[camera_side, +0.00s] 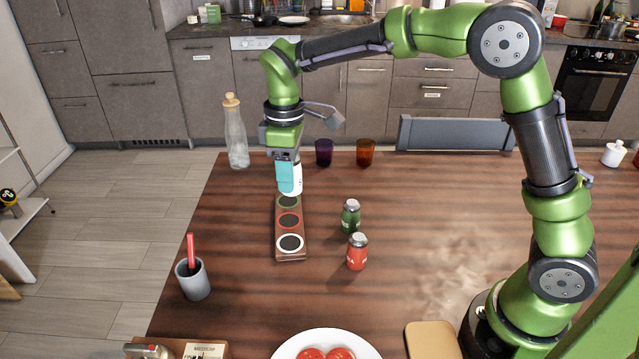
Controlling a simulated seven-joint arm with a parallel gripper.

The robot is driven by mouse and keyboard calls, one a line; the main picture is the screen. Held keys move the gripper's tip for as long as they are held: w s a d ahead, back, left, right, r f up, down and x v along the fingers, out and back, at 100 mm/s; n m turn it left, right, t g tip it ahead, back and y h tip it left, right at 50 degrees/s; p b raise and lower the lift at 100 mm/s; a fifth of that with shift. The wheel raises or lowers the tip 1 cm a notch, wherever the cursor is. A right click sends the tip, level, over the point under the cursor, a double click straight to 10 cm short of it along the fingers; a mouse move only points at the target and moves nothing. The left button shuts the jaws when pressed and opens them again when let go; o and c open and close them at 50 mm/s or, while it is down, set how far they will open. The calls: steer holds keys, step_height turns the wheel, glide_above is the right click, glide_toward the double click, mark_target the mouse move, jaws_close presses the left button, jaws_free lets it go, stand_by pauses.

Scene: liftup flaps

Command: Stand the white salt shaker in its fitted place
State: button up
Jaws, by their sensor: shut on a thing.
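The white salt shaker (298,180) is upright in my gripper (290,182), partly hidden by the light-blue finger. It is over or just behind the far end of the wooden rack (290,256); I cannot tell its height above it. The rack has three dark round places in a row: a green-ringed one (289,202) at the far end, a red-ringed one (289,220) in the middle and a white-ringed one (290,242) at the near end. All three look empty.
A green shaker (350,216) and a red shaker (357,252) stand right of the rack. Purple (324,153) and orange (366,152) glasses and a glass bottle (236,135) stand behind. A grey cup (192,279) is front left, a tomato plate (285,348) in front.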

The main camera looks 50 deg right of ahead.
steer(key=shift+w+a+f, duration=0.15)
steer(key=shift+a, duration=0.65)
steer(key=f, duration=1.4)
steer(key=shift+d+f, duration=0.2)
steer(key=shift+f, duration=0.2)
steer(key=shift+f, duration=0.15)
steer(key=o, duration=1.1)
